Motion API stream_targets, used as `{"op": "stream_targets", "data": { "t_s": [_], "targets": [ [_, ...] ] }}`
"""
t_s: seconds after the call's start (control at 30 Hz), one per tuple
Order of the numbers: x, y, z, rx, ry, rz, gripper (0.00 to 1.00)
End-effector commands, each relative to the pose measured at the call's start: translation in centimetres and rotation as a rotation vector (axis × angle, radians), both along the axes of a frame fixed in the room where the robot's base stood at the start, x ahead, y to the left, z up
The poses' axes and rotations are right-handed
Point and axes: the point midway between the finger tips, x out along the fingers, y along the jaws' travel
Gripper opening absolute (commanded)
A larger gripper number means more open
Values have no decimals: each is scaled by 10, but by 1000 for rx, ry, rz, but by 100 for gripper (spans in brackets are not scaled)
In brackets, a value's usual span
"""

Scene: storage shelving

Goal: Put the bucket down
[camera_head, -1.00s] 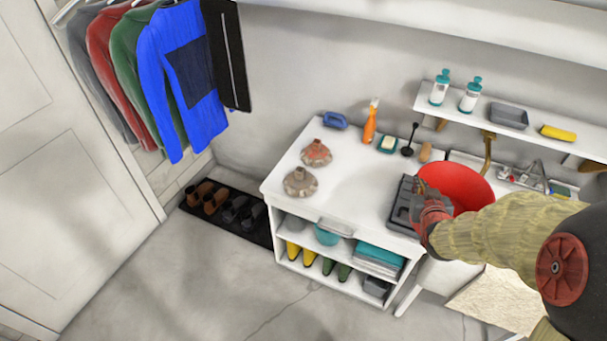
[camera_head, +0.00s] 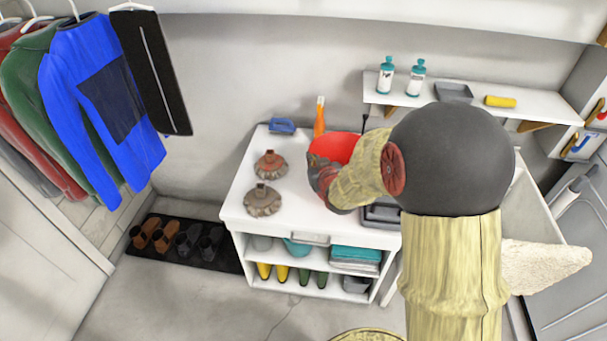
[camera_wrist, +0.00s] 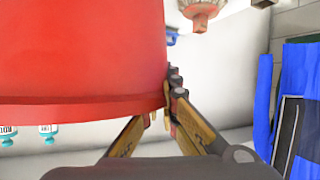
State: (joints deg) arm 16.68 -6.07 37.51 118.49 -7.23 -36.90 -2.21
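A red bucket (camera_head: 337,146) is over the white counter (camera_head: 240,205) in the head view, right of two brown vases; my arm partly hides it. I cannot tell whether its bottom touches the counter. In the wrist view, upside down here, the bucket (camera_wrist: 80,55) fills the upper left, its rim towards the bottom of the picture. My gripper (camera_wrist: 168,112) has its fingers closed on the rim's edge, one finger on each side. In the head view my gripper (camera_head: 322,176) is at the bucket's near left side.
Two vases (camera_head: 270,164) (camera_head: 262,200) stand on the counter's left part. An orange spray bottle (camera_head: 319,117) and a blue object (camera_head: 282,126) are at the back. A dark tray (camera_head: 382,213) lies right. A wall shelf (camera_head: 470,103) holds bottles.

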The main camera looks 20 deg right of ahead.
Motion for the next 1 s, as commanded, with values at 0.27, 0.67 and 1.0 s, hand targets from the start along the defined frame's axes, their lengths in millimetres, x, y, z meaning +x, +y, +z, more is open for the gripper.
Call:
{"op": "stream_targets", "data": {
  "t_s": [0.27, 0.67, 1.0],
  "targets": [
    [43, 1, -46, 0, -1, 0, 0],
    [60, 0, -76, 0, -1, 0, 0],
    [60, 0, -92, -1, -3, -1, 0]
  ]
}}
